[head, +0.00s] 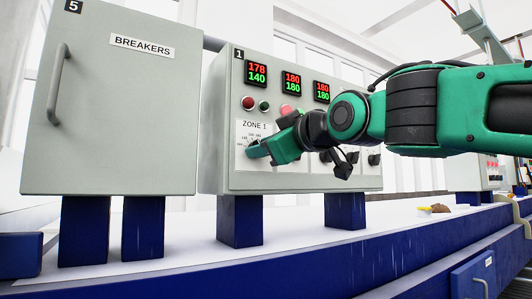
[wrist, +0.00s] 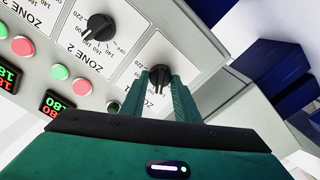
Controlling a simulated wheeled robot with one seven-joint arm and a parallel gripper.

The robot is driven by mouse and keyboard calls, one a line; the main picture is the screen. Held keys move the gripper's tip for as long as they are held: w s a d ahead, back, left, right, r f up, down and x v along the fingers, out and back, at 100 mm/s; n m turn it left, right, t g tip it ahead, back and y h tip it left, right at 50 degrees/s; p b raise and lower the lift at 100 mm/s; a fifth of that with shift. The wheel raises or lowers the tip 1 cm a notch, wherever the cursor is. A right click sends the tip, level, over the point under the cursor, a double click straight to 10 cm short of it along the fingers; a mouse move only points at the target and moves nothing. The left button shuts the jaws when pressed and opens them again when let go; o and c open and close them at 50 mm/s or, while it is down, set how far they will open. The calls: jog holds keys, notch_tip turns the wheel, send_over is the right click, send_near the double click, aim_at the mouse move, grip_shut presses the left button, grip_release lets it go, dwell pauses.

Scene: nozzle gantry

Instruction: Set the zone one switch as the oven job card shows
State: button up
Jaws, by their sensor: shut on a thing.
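The zone one switch is a black knob (wrist: 160,72) on a white dial plate, seen in the wrist view. Its dial plate (head: 249,127), marked ZONE 1, shows in the head view on the grey control box (head: 215,145) numbered 1. My gripper (wrist: 159,84) is shut on the knob, one finger on each side. In the head view my gripper (head: 262,150) reaches the plate from the right and hides most of the knob. I cannot tell which mark the knob points to. The oven job card is not seen.
The zone 1 display (head: 256,74) reads 178 over 140; the two beside it read 180 over 180. The zone 2 knob (wrist: 100,27) sits close by. A grey breakers cabinet (head: 115,110) stands left of the control box, with a gap between. Both stand over a white-topped blue bench (head: 180,262).

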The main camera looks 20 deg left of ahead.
jog(key=shift+w+d+f+n, duration=0.1)
jog(key=shift+n, duration=0.45)
jog(key=shift+w+f+n, duration=0.1)
jog(key=shift+n, duration=0.45)
jog(key=o, duration=1)
jog(key=shift+s, duration=0.15)
jog(key=shift+r, duration=0.1)
jog(key=v, duration=1)
jog(key=shift+s+d, duration=0.2)
jog(key=shift+d, duration=0.05)
